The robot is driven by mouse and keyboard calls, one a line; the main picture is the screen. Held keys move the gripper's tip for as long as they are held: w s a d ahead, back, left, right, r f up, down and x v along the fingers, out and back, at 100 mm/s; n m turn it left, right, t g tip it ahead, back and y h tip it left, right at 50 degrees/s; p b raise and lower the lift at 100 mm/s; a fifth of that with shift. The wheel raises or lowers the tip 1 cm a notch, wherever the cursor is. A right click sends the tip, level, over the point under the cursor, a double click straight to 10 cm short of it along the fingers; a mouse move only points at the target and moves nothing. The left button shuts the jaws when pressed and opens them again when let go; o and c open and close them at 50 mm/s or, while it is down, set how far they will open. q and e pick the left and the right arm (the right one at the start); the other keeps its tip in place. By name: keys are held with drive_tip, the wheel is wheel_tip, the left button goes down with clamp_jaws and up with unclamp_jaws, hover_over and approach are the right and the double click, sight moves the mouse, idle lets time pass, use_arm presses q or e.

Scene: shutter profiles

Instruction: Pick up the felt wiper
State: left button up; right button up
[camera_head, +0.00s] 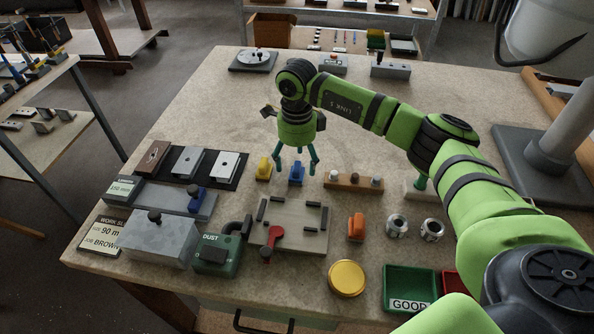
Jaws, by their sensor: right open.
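No label marks the felt wiper. The pale block with a green upright grip (420,184), right of the wooden strip and partly behind my arm, may be it, but I cannot tell for sure. The pale block stands well to the right of this gripper. My left gripper is out of view.
Near the gripper are a yellow piece (264,169), a wooden strip with knobs (353,182) and a fixture plate (302,240). In front are an orange piece (356,227), metal rings (397,225), a yellow disc (347,279) and a green GOOD tray (388,284).

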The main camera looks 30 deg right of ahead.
sight(297, 166)
wheel_tip(297, 166, down, 2)
drive_tip(key=shift+w+f+p, duration=0.15)
drive_tip(key=shift+f+p, duration=0.1)
drive_tip(key=shift+p, duration=0.05)
drive_tip(key=shift+f, duration=0.4)
drive_tip(key=c, duration=1.4)
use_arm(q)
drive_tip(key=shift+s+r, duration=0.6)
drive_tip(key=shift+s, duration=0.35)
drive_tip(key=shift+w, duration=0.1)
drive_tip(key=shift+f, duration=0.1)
use_arm(e)
drive_tip(key=shift+r, duration=0.1)
